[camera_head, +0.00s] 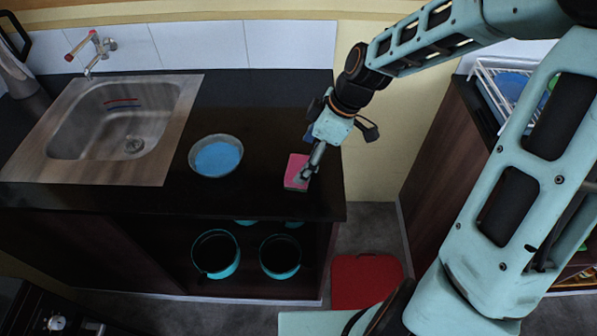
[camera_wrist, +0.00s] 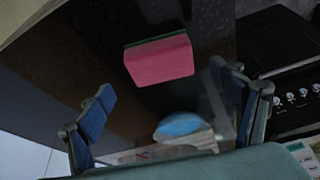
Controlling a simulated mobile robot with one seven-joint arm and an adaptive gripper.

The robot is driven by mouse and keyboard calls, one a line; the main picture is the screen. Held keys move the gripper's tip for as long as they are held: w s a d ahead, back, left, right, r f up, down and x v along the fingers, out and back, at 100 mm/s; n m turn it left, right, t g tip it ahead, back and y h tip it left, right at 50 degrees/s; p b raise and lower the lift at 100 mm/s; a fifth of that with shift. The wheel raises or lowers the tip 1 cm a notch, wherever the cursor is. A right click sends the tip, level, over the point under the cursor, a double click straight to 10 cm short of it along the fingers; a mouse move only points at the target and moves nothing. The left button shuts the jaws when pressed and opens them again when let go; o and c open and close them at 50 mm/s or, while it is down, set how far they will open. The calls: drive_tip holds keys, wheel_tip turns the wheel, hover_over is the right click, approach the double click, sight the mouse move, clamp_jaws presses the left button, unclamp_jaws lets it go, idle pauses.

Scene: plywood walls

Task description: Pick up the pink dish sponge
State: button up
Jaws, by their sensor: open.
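The pink dish sponge (camera_head: 295,169) lies on the dark countertop, near its right end, in the head view. In the wrist view the sponge (camera_wrist: 160,61) shows its pink face and a dark green side edge. My gripper (camera_head: 310,171) is just at the right side of the sponge in the head view and partly covers it. In the wrist view the two blue-padded fingers of my gripper (camera_wrist: 162,110) are wide apart, with the sponge ahead of and between them. Nothing is held. Whether a finger touches the sponge cannot be told.
A bowl with a blue inside (camera_head: 217,157) stands left of the sponge. A sink (camera_head: 125,117) is farther left. Several teal pots (camera_head: 215,253) sit on the shelf below. A red object (camera_head: 366,281) lies on the floor. A dish rack (camera_head: 492,72) stands at the right.

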sight(299, 167)
drive_tip(key=x, duration=0.4)
drive_tip(key=shift+s+f, duration=0.15)
drive_tip(key=shift+f, duration=0.25)
drive_tip(key=shift+c, duration=0.7)
drive_tip(key=c, duration=0.9)
drive_tip(key=shift+r, duration=0.1)
